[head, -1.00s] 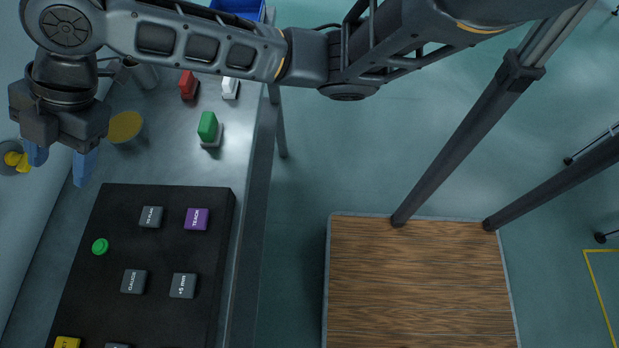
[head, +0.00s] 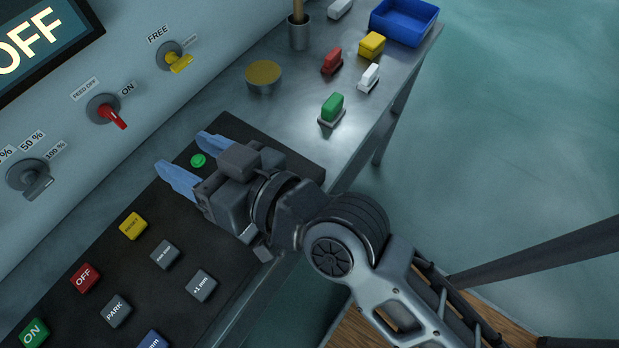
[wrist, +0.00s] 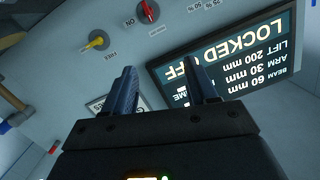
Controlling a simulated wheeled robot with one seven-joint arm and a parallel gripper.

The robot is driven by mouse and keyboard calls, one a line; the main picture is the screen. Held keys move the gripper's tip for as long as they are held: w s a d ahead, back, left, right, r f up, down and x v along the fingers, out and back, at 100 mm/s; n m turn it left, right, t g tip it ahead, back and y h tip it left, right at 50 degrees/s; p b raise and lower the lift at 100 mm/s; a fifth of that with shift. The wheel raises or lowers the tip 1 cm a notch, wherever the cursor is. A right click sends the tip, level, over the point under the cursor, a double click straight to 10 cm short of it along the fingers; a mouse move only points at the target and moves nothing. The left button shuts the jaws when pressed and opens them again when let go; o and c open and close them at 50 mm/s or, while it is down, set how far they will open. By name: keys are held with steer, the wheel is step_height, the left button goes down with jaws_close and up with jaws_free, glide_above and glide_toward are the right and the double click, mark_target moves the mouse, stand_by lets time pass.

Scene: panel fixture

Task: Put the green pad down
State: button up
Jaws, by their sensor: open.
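The green pad (head: 331,107), a green block on a pale grey base, stands on the grey metal bench (head: 300,137) near its right edge. Nothing holds it. My gripper (head: 181,150) is open and empty, with its blue fingers spread above the black button panel near a round green button (head: 198,160). It is apart from the green pad, to its lower left in the head view. In the wrist view my open fingers (wrist: 160,68) point toward the wall with the display, and the green pad does not show.
A red pad (head: 332,61), a white pad (head: 369,77) and a yellow pad (head: 371,44) stand behind the green one, before a blue bin (head: 404,20). A yellow-topped disc (head: 263,75) and a cup (head: 299,33) stand left. Knobs (head: 104,108) project from the wall.

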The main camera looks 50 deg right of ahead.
steer(key=s+d+f, duration=0.1)
steer(key=s+d, duration=0.2)
steer(key=s, duration=0.5)
steer(key=s+d+f+n+g+h, duration=0.1)
steer(key=s+d, duration=0.3)
steer(key=s, duration=0.5)
steer(key=s+d, duration=0.3)
steer(key=s, duration=0.5)
steer(key=shift+s+d+f+n+g+h, duration=0.2)
steer(key=shift+d+f+n+g+h, duration=0.1)
steer(key=shift+f+n+h, duration=0.1)
